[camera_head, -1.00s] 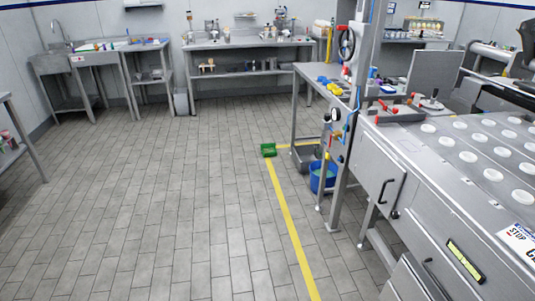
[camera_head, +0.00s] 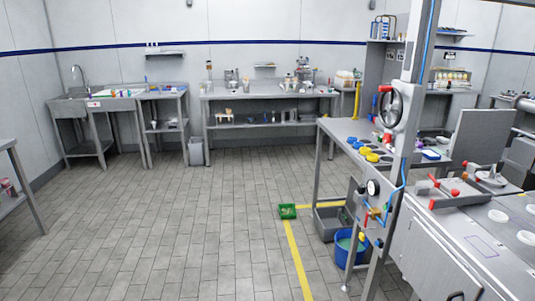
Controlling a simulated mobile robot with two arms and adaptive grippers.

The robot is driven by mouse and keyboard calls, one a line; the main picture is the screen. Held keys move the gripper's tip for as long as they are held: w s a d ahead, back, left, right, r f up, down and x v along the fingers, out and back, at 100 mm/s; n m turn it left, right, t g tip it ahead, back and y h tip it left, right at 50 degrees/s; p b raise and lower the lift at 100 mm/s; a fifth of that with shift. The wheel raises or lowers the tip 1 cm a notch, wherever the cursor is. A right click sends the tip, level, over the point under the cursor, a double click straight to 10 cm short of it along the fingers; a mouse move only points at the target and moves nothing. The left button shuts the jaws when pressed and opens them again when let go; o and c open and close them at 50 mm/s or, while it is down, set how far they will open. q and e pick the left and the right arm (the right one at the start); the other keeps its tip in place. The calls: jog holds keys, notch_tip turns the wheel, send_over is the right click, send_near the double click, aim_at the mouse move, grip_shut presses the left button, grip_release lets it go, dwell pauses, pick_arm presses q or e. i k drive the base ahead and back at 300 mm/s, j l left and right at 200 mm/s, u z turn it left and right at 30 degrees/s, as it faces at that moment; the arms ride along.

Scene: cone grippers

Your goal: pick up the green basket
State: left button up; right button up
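The green basket (camera_head: 287,211) is small and sits on the tiled floor. It lies at the corner where the yellow floor lines meet, left of the grey bin and the blue bucket. Small contents inside it are too small to tell. Neither of my grippers is in view.
A grey bin (camera_head: 330,222) and a blue bucket (camera_head: 350,249) stand under the steel table at the right. A machine with white discs (camera_head: 470,238) fills the lower right. Benches (camera_head: 268,95) line the back wall. The floor (camera_head: 170,225) left of the basket is clear.

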aim_at(286, 211)
jog(key=i+j, duration=0.1)
jog(key=i, duration=3.6)
